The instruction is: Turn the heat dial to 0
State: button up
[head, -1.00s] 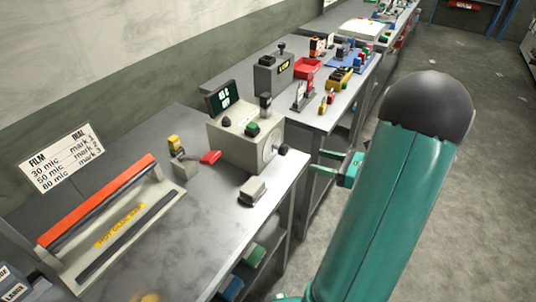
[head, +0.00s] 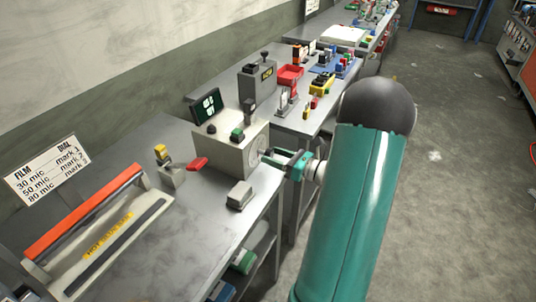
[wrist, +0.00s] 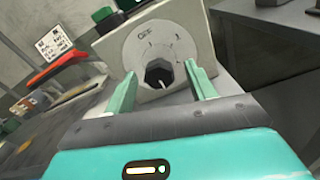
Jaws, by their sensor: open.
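The heat dial is a dark faceted knob (wrist: 159,73) with a pale pointer line, on a round marked plate (wrist: 135,45) on the front of a beige control box (head: 228,150). In the wrist view the pointer runs toward the lower right; the marks on the plate are too small to read surely. My gripper (wrist: 160,82) is open, its two green fingers on either side of the knob. I cannot tell whether they touch it. In the head view my gripper (head: 287,162) is at the box's right face and hides the knob.
The box stands on a grey bench (head: 195,225) with a dark display (head: 206,106), a green button (head: 237,134) and a red lever (head: 197,163). A sealer with an orange bar (head: 85,215) and a film/dial sign (head: 45,168) are at left. Open floor lies right.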

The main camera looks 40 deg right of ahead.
jog(key=shift+x, duration=1.35)
jog(key=c, duration=1)
jog(key=shift+o, duration=0.2)
jog(key=shift+s, duration=0.1)
